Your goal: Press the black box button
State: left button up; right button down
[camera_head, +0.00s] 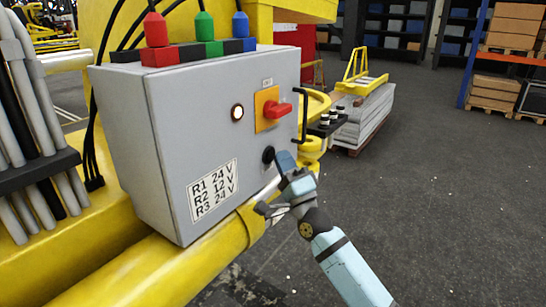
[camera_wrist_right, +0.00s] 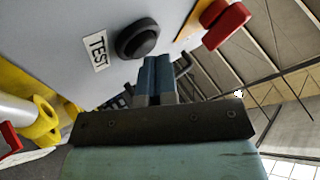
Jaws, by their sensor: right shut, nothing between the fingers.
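The black button (camera_head: 268,154) is on the front face of a grey control box (camera_head: 180,130), low on its right side. In the right wrist view the button (camera_wrist_right: 138,38) is a round black knob beside a TEST label (camera_wrist_right: 96,52). My right gripper (camera_head: 284,160) is shut and empty, with its fingertips just right of the button in the head view. In the wrist view the blue fingers of the right gripper (camera_wrist_right: 157,66) lie together just below and right of the button. I cannot tell whether they touch it. My left gripper is not in view.
A red rotary switch (camera_head: 278,110) on an orange plate and a lit white lamp (camera_head: 237,112) are above the button. A black handle (camera_head: 304,115) stands at the box's right edge. A yellow beam (camera_head: 150,270) runs below. The floor at right is open.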

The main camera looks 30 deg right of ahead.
jog(key=shift+w+a, duration=0.1)
jog(key=shift+w, duration=0.1)
dwell(0.4)
jog(key=shift+s, duration=0.15)
jog(key=shift+s+d, duration=0.3)
jog(key=shift+s, duration=0.4)
jog(key=s, duration=0.1)
jog(key=s+d, duration=0.1)
jog(key=s, duration=0.1)
jog(key=s+d, duration=0.1)
jog(key=shift+s, duration=0.3)
jog(key=shift+f, duration=0.15)
dwell(0.5)
